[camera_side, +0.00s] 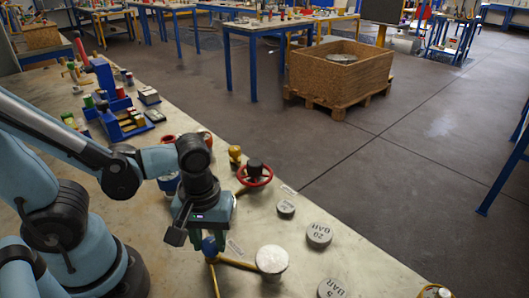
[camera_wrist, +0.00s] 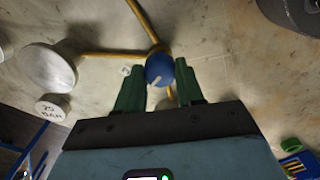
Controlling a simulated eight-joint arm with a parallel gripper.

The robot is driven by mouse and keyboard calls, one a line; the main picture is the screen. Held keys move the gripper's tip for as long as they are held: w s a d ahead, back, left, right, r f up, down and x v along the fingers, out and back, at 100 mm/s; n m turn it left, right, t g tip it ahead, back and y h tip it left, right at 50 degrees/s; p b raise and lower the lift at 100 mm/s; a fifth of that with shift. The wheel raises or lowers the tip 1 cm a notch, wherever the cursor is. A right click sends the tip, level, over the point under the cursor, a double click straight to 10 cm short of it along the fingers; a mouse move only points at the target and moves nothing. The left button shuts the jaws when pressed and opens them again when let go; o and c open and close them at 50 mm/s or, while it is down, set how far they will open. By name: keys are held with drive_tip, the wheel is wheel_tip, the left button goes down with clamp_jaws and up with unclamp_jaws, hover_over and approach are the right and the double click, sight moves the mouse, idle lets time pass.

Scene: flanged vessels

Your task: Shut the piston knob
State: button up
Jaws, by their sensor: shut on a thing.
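The knob (camera_wrist: 160,69) is blue and round with a small pale mark, and sits where yellow rods (camera_wrist: 115,53) meet on the table. In the side view the blue knob (camera_side: 209,244) shows just below my gripper (camera_side: 205,230). In the wrist view my gripper (camera_wrist: 160,82) has its two green fingers on either side of the knob, closed on it. The lower part of the knob and its mount are hidden by the fingers and the gripper body.
A large pale disc (camera_side: 271,260) stands right of the knob. Several grey labelled weights, one marked 20 BAR (camera_side: 319,235), lie further right. A red handwheel (camera_side: 254,174) stands behind my gripper. Blue holders (camera_side: 122,122) stand at the far left.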

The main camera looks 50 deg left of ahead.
sight(212, 240)
drive_tip(key=o, duration=1)
drive_tip(key=shift+o, duration=0.2)
drive_tip(key=shift+r, duration=0.1)
wheel_tip(212, 240, up, 12)
idle(0.5)
drive_tip(key=w+a+f+m+t, duration=0.1)
drive_tip(key=w+a+m+t, duration=0.5)
drive_tip(key=w+m, duration=0.3)
drive_tip(key=shift+w+a+f+t, duration=0.25)
drive_tip(key=shift+f+t, duration=0.15)
drive_tip(key=shift+t, duration=0.1)
